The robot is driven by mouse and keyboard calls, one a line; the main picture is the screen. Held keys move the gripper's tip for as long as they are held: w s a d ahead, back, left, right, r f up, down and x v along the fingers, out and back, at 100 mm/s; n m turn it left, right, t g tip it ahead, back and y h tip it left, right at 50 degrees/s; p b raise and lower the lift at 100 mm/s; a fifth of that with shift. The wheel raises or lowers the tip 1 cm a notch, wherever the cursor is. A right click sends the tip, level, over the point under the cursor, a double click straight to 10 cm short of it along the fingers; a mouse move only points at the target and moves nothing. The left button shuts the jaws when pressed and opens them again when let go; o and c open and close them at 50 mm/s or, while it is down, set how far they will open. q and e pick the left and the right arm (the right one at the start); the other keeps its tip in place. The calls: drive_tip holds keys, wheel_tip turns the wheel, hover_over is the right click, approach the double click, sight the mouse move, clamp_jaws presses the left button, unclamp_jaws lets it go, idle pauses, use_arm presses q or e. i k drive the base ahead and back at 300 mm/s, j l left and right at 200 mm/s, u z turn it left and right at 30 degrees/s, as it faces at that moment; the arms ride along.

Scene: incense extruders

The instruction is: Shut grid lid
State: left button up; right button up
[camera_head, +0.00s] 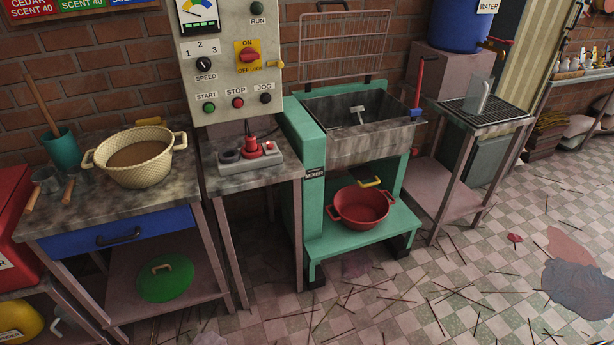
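The grid lid (342,46) is a thin wire grid standing upright at the back of the green mixer (302,140). It is raised, so the grey metal trough (362,143) below it is open on top. A pale mixing paddle (358,115) shows inside the trough. A red upright lever (418,82) stands at the trough's right end. Neither of my grippers shows in this view.
A control panel (231,60) and a small table with a red-button box (248,157) stand left of the mixer. A red pot (361,207) sits on the mixer's lower shelf. A drain-rack table (485,112) stands right. Sticks litter the tiled floor (440,290) in front.

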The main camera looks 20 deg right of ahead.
sight(308, 84)
drive_tip(key=z, duration=0.45)
drive_tip(key=i+l+z, duration=0.55)
drive_tip(key=l+z, duration=0.15)
drive_tip(key=i+l+z, duration=0.2)
drive_tip(key=i+z, duration=0.15)
